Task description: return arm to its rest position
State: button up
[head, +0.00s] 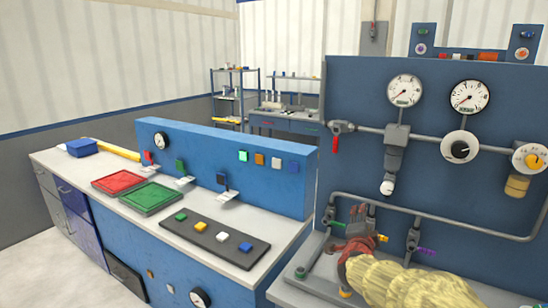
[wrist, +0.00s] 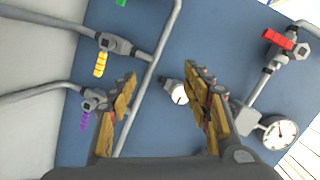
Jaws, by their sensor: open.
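My gripper (head: 358,222) is at the lower right in the head view, in front of the blue pipe panel (head: 440,190). My arm, in a yellow cover, reaches to it from the lower right. In the wrist view the two yellow-padded fingers of my gripper (wrist: 163,82) are spread apart with nothing between them. Past them is the blue panel with a grey pipe (wrist: 148,90). In the head view my gripper hides part of the lower pipes, and I cannot tell whether it touches them.
Near my gripper are valves with a yellow handle (wrist: 100,64) and a purple handle (wrist: 84,118). A red-handled valve (head: 335,143) and gauges (head: 469,97) are higher on the panel. At left, a bench holds red (head: 119,181) and green trays (head: 151,198).

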jog(key=s+a+f+n+g+y, duration=0.2)
jog(key=s+a+f+n+y, duration=0.1)
jog(key=a+f+n+y, duration=0.3)
jog(key=s+a+f+n+g+y+p, duration=0.2)
jog(key=s+a+n+g, duration=0.5)
jog(key=s, duration=0.6)
jog(key=s+d+r+n+g+h+p, duration=0.1)
jog(key=s+r+n+p, duration=0.15)
jog(key=s, duration=0.95)
jog(key=s+r+n+p, duration=0.1)
jog(key=s+r+n, duration=0.2)
jog(key=s, duration=0.9)
jog(key=shift+m+t, duration=0.25)
jog(key=shift+t, duration=0.25)
jog(key=r, duration=0.1)
jog(key=r+p, duration=0.1)
jog(key=r, duration=0.1)
jog(key=s+r, duration=0.1)
jog(key=r, duration=0.1)
jog(key=shift+d+r+p, duration=0.1)
jog(key=shift+p, duration=0.2)
jog(key=shift+w, duration=0.1)
